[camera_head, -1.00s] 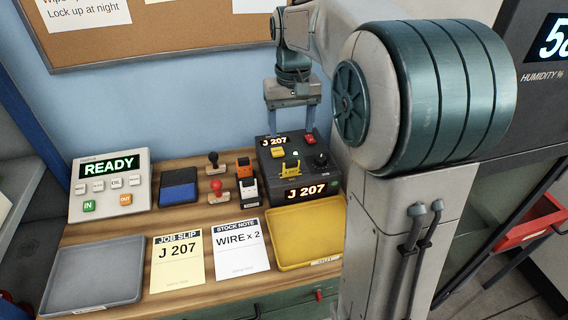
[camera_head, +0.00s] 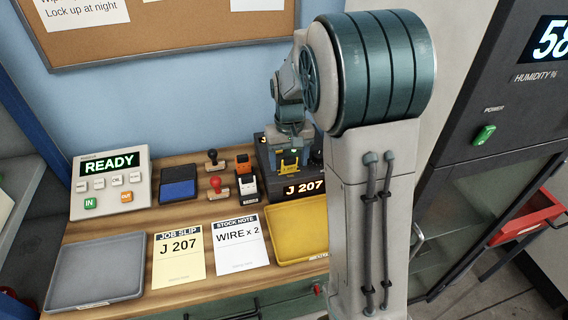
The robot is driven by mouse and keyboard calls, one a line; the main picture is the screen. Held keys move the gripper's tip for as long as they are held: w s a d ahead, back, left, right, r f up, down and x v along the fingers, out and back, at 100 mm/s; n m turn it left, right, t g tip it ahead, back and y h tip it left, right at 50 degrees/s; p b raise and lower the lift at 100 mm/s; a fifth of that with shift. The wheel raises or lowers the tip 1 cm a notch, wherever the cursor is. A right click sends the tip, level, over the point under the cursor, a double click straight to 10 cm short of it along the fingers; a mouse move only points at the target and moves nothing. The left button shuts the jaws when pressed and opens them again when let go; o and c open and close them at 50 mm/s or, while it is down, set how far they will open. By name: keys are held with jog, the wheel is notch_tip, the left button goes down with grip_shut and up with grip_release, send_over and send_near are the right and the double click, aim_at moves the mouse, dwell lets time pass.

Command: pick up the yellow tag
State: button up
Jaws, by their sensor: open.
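The yellow tag (camera_head: 290,169) is on the dark device (camera_head: 282,187) that shows "J 207" on its front. My gripper (camera_head: 290,160) is open and low over this device, pointing down. Its fingers appear to be to the left and right of the tag, but the view is too small to tell whether they touch it. The upper part of the tag and much of the device's top are hidden behind the gripper and arm.
A yellow tray (camera_head: 298,245) lies in front of the device. Stamps (camera_head: 215,186) and an orange-black stamper (camera_head: 245,166) stand close to its left. Further left are a blue pad (camera_head: 179,188), a READY panel (camera_head: 112,184), two paper slips and a grey tray (camera_head: 97,270).

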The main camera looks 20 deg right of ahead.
jog(key=shift+f, duration=0.6)
jog(key=c, duration=1.1)
jog(key=shift+r, duration=0.15)
jog(key=shift+r+p, duration=0.65)
jog(key=r+p, duration=0.2)
jog(key=r, duration=0.1)
jog(key=shift+s+d+r, duration=0.1)
jog(key=shift+d+r, duration=0.05)
jog(key=shift+d, duration=0.05)
jog(key=s+d+r+p, duration=0.1)
jog(key=s+d+r, duration=0.1)
jog(key=d, duration=0.1)
jog(key=s+d+r+p, duration=0.1)
jog(key=s+d+r, duration=0.1)
jog(key=d, duration=0.1)
jog(key=s+d+r, duration=0.2)
jog(key=d, duration=0.1)
jog(key=shift+d+p, duration=0.2)
jog(key=shift+p, duration=0.2)
